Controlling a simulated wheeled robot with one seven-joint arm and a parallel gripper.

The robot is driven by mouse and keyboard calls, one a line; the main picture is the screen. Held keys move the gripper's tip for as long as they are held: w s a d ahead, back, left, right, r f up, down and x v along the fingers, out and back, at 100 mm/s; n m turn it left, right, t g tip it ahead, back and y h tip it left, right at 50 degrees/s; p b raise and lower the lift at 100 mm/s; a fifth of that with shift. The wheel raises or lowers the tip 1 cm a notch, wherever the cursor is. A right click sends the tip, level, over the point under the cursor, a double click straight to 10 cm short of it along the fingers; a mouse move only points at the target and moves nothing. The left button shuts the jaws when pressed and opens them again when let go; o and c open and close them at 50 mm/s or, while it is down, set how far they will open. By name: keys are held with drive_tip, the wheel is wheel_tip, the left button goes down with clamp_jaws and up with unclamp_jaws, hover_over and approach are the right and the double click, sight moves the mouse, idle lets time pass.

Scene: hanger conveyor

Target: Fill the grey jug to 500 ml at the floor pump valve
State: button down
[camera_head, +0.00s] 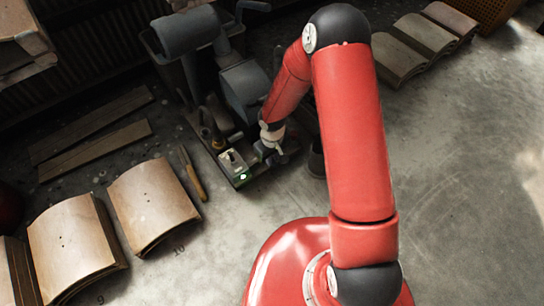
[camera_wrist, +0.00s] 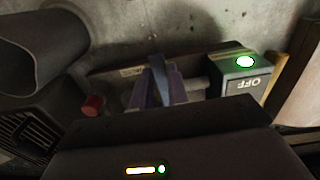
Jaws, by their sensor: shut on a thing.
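A dark grey round vessel, likely the jug (camera_head: 316,160), stands on the floor just right of the pump in the head view, partly hidden by my arm. In the wrist view its grey wall (camera_wrist: 45,50) shows at the upper left; its fill level cannot be read. The floor pump (camera_head: 245,90) has a switch box (camera_head: 236,166) with a lit green lamp, also in the wrist view (camera_wrist: 238,75), where an upside-down OFF label shows. My gripper (camera_head: 270,145) is low at the pump's front. In the wrist view my gripper (camera_wrist: 160,85) is shut on a narrow bluish part, likely the valve lever.
A red knob (camera_wrist: 92,105) shows beside my fingers. A wooden-handled tool (camera_head: 193,175) and long boards (camera_head: 95,148) lie left of the pump. The right floor is clear.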

drive_tip(key=shift+w+d+n+p, duration=0.25)
drive_tip(key=shift+w+d+n, duration=0.1)
drive_tip(key=shift+n, duration=0.5)
drive_tip(key=shift+w+d+n+p, duration=0.25)
drive_tip(key=shift+w+d+n, duration=0.1)
drive_tip(key=shift+n, duration=0.55)
drive_tip(key=shift+w+d+n+p, duration=0.25)
drive_tip(key=shift+w+n, duration=0.1)
drive_tip(key=shift+n, duration=0.5)
drive_tip(key=c, duration=1.4)
unclamp_jaws()
drive_tip(key=shift+o, duration=0.2)
wheel_tip(320, 180, up, 8)
drive_tip(key=p, duration=0.2)
drive_tip(key=shift+f, duration=0.1)
